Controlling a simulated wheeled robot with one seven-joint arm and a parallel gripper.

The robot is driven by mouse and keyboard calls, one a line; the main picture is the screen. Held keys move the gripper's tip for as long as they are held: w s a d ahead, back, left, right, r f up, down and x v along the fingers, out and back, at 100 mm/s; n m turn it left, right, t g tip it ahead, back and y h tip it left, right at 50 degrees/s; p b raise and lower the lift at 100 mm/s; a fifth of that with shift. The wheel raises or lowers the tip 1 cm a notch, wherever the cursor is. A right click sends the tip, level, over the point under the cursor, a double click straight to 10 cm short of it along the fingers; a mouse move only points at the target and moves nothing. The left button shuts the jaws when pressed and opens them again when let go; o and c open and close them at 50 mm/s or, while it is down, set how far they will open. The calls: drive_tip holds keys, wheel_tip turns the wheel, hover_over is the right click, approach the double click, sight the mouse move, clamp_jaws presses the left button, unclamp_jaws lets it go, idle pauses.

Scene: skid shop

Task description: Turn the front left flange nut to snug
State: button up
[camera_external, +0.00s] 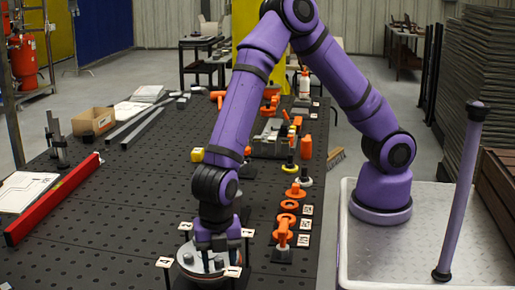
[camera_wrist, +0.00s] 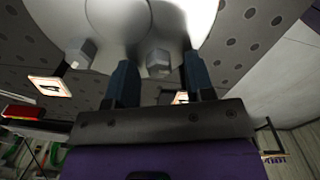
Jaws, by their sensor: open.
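A round grey flange (camera_external: 203,273) lies on the dark perforated table under my gripper (camera_external: 219,243), with hex nuts on its top. In the wrist view the pale flange (camera_wrist: 110,15) fills the upper part. One hex nut (camera_wrist: 158,63) shows between the two dark fingers of my gripper (camera_wrist: 160,72), which are spread apart with gaps on both sides. Another hex nut (camera_wrist: 80,53) stands outside the fingers, to the left. Whether the fingers reach down around the nut is unclear. I cannot tell which nut is the front left one.
Small label stands (camera_external: 165,262) surround the flange closely. Orange clamps (camera_external: 283,233) and rings line the table to the right. A red level (camera_external: 53,199) lies at the left. The table between the level and the flange is mostly clear.

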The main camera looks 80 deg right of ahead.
drive_tip(key=shift+c, duration=0.5)
clamp_jaws()
drive_tip(key=m, duration=0.5)
drive_tip(key=shift+w, duration=0.1)
drive_tip(key=shift+r, duration=0.1)
drive_tip(key=shift+o, duration=0.5)
unclamp_jaws()
